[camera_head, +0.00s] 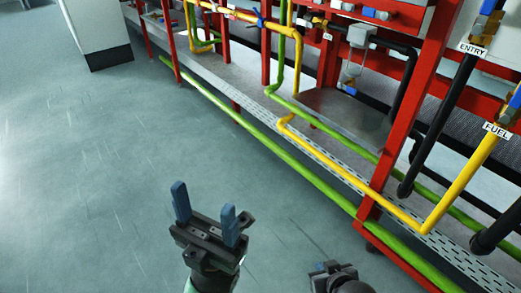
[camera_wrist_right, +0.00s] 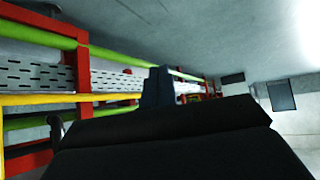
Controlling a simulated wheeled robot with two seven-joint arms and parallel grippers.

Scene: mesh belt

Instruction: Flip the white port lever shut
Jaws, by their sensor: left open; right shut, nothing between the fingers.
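I cannot pick out a white port lever for certain in either view. Blue-handled valves sit on the pipes of the red rack, one above the ENTRY label (camera_head: 473,49) and one above the FUEL label (camera_head: 497,131). More blue-handled fittings (camera_head: 376,14) show along the top edge, too small to read. My left gripper (camera_head: 204,198) is open and empty over the floor, its two blue fingers apart. My right gripper (camera_head: 332,268) is low at the bottom centre, away from the valves. In the right wrist view its blue fingers (camera_wrist_right: 157,87) are together with nothing between them.
The red frame (camera_head: 401,100) carries yellow (camera_head: 455,190), green (camera_head: 300,170) and black pipes. A perforated metal tray (camera_head: 340,165) runs along its base. A white cabinet (camera_head: 97,25) stands at upper left. The grey-green floor (camera_head: 90,160) to the left is clear.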

